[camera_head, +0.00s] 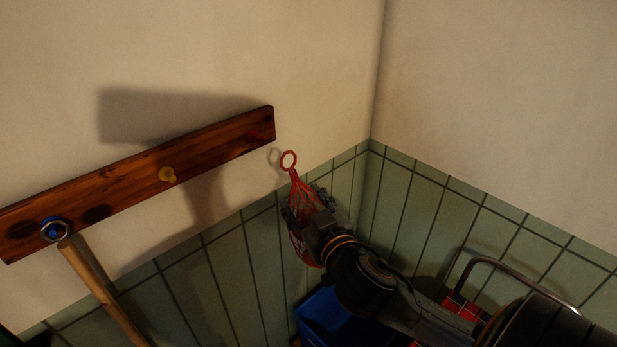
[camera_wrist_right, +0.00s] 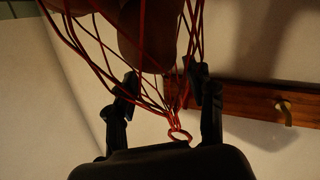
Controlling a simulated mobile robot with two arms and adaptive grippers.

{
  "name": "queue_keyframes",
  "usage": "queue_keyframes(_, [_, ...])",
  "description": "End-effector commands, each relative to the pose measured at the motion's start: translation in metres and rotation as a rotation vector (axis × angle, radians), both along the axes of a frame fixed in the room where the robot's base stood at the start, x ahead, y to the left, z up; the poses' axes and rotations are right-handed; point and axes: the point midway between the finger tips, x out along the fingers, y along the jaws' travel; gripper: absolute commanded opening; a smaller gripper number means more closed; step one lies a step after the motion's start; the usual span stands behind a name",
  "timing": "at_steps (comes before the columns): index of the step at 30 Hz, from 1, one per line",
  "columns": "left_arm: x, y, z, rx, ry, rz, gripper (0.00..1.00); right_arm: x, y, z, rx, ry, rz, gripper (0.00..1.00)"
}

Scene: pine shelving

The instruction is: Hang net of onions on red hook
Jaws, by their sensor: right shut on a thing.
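In the right wrist view the net (camera_wrist_right: 150,60) hangs between the fingers (camera_wrist_right: 165,95), with the ring (camera_wrist_right: 180,135) near the palm. A dim reddish spot near the right end of the wooden rail (camera_head: 215,148) appears to be the red hook (camera_head: 261,135). My left gripper is out of view.
The rail also carries a yellow hook (camera_head: 167,174) and a blue hook (camera_head: 54,229); a wooden-handled thing (camera_head: 100,290) hangs at the blue one. A wall corner is to the right. A blue container (camera_head: 335,320) and a metal handle (camera_head: 520,272) are below.

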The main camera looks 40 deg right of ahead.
Motion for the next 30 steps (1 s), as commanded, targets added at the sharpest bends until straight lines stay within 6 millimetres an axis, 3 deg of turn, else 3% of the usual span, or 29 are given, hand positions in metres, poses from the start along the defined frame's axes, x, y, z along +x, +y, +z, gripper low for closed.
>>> queue_keyframes(1, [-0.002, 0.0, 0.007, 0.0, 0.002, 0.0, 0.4, 0.0, -0.004, 0.013, -0.014, -0.001, -0.008, 0.0])
queue_keyframes(5, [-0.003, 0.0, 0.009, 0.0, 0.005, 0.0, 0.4, 0.0, -0.011, 0.019, -0.029, 0.01, -0.025, 0.0])
queue_keyframes(30, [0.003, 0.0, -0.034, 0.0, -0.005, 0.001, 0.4, 0.016, -0.01, 0.016, -0.027, 0.007, -0.03, 0.0])
